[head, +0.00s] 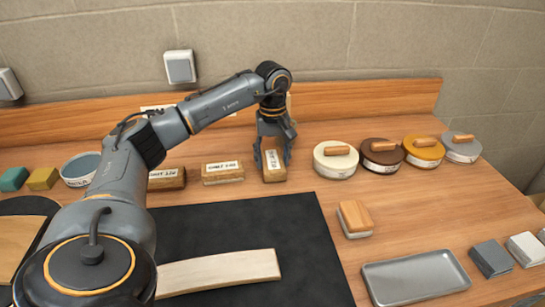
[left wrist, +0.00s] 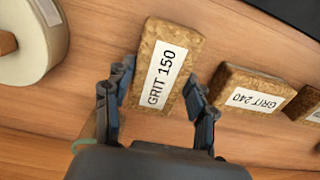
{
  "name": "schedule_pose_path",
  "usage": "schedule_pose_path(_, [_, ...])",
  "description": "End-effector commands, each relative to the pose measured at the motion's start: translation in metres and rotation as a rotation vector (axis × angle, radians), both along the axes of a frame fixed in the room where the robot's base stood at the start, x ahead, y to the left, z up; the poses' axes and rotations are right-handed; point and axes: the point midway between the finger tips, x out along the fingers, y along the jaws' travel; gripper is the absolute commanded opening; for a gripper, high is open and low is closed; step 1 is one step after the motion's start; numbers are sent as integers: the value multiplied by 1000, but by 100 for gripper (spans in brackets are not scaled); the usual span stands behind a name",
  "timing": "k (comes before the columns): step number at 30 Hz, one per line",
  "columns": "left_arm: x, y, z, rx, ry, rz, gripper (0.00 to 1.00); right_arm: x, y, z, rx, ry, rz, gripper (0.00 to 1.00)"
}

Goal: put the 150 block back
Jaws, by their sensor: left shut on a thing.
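The 150 block (head: 274,170) is a brown cork-like block with a white label; in the left wrist view the label on the block (left wrist: 165,68) reads GRIT 150. My left gripper (head: 272,152) reaches down over it from behind, and in the left wrist view its fingers (left wrist: 160,98) are shut on the block's two sides. The block is at the right end of a row of similar blocks; I cannot tell whether its underside touches the table. The GRIT 240 block (head: 222,172) is beside it, apart, and also shows in the left wrist view (left wrist: 253,97). My right gripper is not in view.
Another labelled block (head: 166,180) is further left, partly behind my arm. Lidded round tins (head: 335,160) stand to the right. A wood-topped block (head: 355,219), a metal tray (head: 415,278) and a black mat (head: 290,225) with a pale wooden strip (head: 220,272) lie nearer.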

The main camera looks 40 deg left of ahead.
Motion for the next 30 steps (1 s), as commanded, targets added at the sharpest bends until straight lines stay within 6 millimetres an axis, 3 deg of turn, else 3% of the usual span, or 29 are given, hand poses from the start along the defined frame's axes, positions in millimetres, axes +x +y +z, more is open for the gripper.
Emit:
schedule_pose_path(13, [0, 0, -8, 0, -1, 0, 31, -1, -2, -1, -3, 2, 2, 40])
schedule_pose_path(14, [0, 0, -7, 0, -1, 0, 62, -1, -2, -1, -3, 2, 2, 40])
schedule_pose_path(16, [0, 0, -7, 0, -1, 0, 76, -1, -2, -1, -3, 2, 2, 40])
schedule_pose_path(17, [0, 0, -7, 0, -1, 0, 78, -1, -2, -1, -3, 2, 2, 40])
schedule_pose_path(26, [0, 0, -6, 0, -1, 0, 78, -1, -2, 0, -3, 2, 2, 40])
schedule_pose_path(30, [1, 0, 4, 0, -5, 0, 78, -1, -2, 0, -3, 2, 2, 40])
